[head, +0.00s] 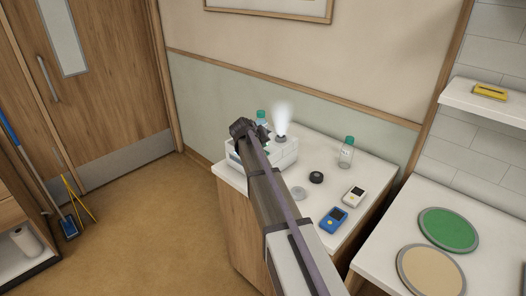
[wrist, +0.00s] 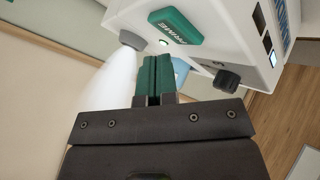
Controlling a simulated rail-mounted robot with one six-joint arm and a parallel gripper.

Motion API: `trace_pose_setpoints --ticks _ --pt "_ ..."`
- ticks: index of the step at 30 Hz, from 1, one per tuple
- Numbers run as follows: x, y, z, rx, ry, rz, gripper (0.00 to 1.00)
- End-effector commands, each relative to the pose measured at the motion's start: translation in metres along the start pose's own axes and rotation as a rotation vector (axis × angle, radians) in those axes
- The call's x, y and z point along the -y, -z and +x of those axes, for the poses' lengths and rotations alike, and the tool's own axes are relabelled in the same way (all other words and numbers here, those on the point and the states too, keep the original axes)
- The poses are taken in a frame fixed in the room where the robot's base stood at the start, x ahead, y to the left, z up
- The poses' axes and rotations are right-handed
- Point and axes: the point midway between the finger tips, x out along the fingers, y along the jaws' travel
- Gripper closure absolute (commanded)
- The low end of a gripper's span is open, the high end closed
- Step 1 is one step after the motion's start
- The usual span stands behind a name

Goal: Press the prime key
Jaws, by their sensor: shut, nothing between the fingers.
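A white device (head: 288,154) stands on the bedside cabinet, partly hidden by my arm in the head view. A white plume rises from its spout. In the wrist view its white housing (wrist: 221,56) fills the upper right. In the head view my gripper (head: 262,132) is beside the device.
The cabinet top (head: 375,177) also holds a clear bottle (head: 346,153), a black disc (head: 316,177), a grey disc (head: 298,193), a white meter (head: 353,195) and a blue meter (head: 333,219). A counter with green (head: 448,230) and beige (head: 432,273) round mats is at right.

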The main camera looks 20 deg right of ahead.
Motion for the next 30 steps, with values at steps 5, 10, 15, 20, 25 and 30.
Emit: trace_pose_setpoints --ticks 5,10,15,20,25,30 --pt "0.000 0.000 0.000 0.000 0.000 0.000 1.00" --pt "-0.007 0.007 -0.010 0.000 0.000 0.000 1.00" --pt "-0.017 0.017 -0.023 0.000 0.000 0.000 1.00" --pt "-0.025 0.025 -0.034 0.000 0.000 0.000 1.00" --pt "-0.026 0.026 -0.035 0.000 0.000 0.000 1.00" --pt "-0.025 0.025 -0.034 0.000 0.000 0.000 1.00"
